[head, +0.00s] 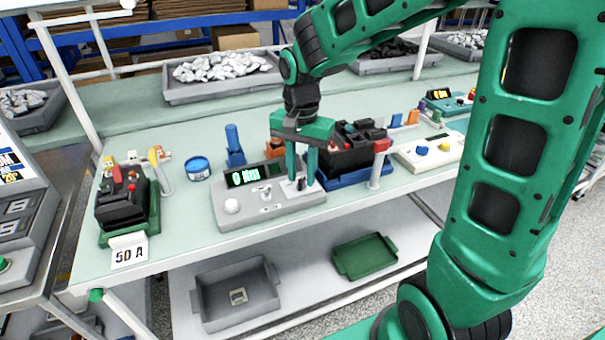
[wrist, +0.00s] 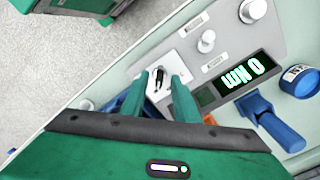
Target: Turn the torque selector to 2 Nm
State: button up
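The grey tester (head: 262,212) sits on the bench, and its display (head: 254,174) reads 0 Nm; the display also shows upside down in the wrist view (wrist: 245,72). The torque selector, a black handle on a white plate, lies at the tester's right end and shows best in the wrist view (wrist: 157,81). My gripper (head: 301,180) points down over it. In the wrist view its fingers (wrist: 161,77) stand apart, one on each side of the handle, with a gap visible. I cannot tell whether either finger touches it. The plate's markings are not readable.
A round white knob (head: 232,206) and a small central knob (head: 266,196) share the tester's top. A blue tool (head: 234,148) and blue tape roll (head: 198,168) stand behind. A black breaker on a blue base (head: 354,175) is close on the right.

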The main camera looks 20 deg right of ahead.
jog(key=shift+f, duration=0.45)
